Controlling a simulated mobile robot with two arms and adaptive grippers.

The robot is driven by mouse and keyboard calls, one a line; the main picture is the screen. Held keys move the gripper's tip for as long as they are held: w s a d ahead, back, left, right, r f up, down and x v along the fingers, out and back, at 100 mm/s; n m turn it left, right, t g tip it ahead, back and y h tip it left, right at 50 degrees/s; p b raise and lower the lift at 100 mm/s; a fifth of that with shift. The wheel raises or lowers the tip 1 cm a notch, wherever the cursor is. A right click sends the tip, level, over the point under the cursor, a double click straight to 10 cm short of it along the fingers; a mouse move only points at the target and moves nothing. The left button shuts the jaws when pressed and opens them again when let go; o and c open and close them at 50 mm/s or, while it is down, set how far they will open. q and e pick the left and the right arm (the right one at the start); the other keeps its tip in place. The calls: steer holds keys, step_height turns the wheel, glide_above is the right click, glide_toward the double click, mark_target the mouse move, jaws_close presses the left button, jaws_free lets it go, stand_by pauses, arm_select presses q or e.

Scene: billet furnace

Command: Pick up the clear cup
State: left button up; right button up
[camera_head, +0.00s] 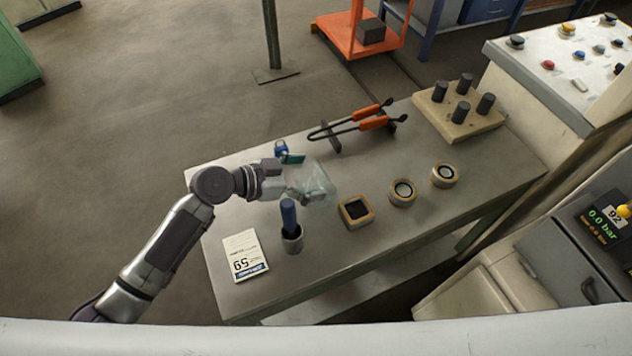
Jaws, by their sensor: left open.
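The clear cup (320,181), pale and see-through, is near the middle of the grey table (375,235) in the head view. It looks tilted or lying with its wide end to the right, but I cannot tell for sure. My left gripper (297,181) comes in from the left and is open at the cup's left side. Its fingers overlap the cup in the picture; whether they touch it is unclear. My right gripper is out of view.
A small blue item (281,147) stands just behind my left gripper. A grey holder (292,241) with a blue handle and a printed card (244,256) are in front. Three round or square moulds (402,193) lie right. Orange-handled tongs (350,127) and a peg block (457,118) are behind.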

arm_select(q)
steer(key=shift+w+d+f, duration=0.2)
steer(key=shift+d+f, duration=0.05)
steer(key=shift+d, duration=0.25)
steer(key=c, duration=0.8)
steer(key=shift+r, duration=0.5)
steer(key=r, duration=0.3)
steer(key=shift+s+d+r, duration=0.25)
steer(key=shift+d+r, duration=0.15)
steer(key=s+d+r, duration=0.4)
steer(key=d+r, duration=0.2)
steer(key=d, duration=0.4)
steer(key=n+t+y, duration=0.5)
steer(key=n+t, duration=0.1)
steer(key=n, duration=0.1)
glide_above(318, 176)
steer(key=s+a, duration=0.1)
steer(key=a, duration=0.3)
steer(key=s+a+r+n+t+y, duration=0.1)
steer(key=a+n+y, duration=0.2)
steer(key=a, duration=0.5)
steer(key=s+a+n+t+y, duration=0.1)
steer(key=s+a+n+y, duration=0.1)
steer(key=a, duration=0.6)
steer(key=n+y+b, duration=0.1)
steer(key=y, duration=0.1)
steer(key=shift+a+r+n+t+y, duration=0.3)
steer(key=shift+r, duration=0.05)
